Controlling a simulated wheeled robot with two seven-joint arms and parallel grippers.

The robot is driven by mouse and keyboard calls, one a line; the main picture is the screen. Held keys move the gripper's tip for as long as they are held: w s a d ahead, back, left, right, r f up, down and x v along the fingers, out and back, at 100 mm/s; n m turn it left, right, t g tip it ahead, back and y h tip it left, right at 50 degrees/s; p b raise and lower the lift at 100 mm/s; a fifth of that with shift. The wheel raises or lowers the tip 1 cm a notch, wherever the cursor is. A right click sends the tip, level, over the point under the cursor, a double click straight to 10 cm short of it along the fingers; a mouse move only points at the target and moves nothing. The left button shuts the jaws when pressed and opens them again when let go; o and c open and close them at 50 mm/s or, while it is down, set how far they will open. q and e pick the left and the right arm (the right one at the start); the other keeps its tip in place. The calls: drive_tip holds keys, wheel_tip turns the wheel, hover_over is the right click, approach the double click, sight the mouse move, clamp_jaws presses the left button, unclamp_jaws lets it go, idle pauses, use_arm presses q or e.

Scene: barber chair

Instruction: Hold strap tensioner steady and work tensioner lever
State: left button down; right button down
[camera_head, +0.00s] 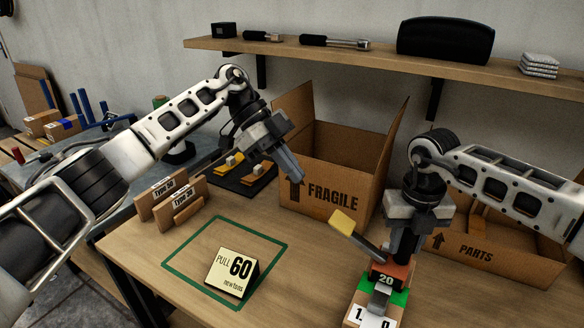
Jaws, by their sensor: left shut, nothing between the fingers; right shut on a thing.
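An open FRAGILE carton (335,165) stands behind, with a PARTS box (490,255) to the right. A "PULL 60 newtons" sign (232,272) stands inside a green outline (181,245). A wall shelf (290,48) is above.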

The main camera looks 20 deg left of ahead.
use_arm(q)
drive_tip(key=s+d+r+y, duration=0.1)
drive_tip(key=d+r+y, duration=0.3)
drive_tip(key=d+r, duration=0.3)
drive_tip(key=shift+s+d+r+t, duration=0.15)
drive_tip(key=shift+d+r+t, duration=0.2)
drive_tip(key=shift+d, duration=0.35)
drive_tip(key=shift+f, duration=0.2)
hover_over(347, 225)
drive_tip(key=f, duration=0.9)
drive_tip(key=shift+s+d+f, duration=0.1)
drive_tip(key=shift+d+f, duration=0.1)
drive_tip(key=shift+f, duration=0.05)
drive_tip(key=shift+a+f, duration=0.3)
drive_tip(key=shift+f, duration=0.25)
drive_tip(key=shift+a+f, duration=0.25)
drive_tip(key=shift+f, duration=0.3)
drive_tip(key=shift+w+a+f, duration=0.2)
drive_tip(key=shift+a+f, duration=0.1)
drive_tip(key=shift+f, duration=0.3)
drive_tip(key=shift+f, duration=0.1)
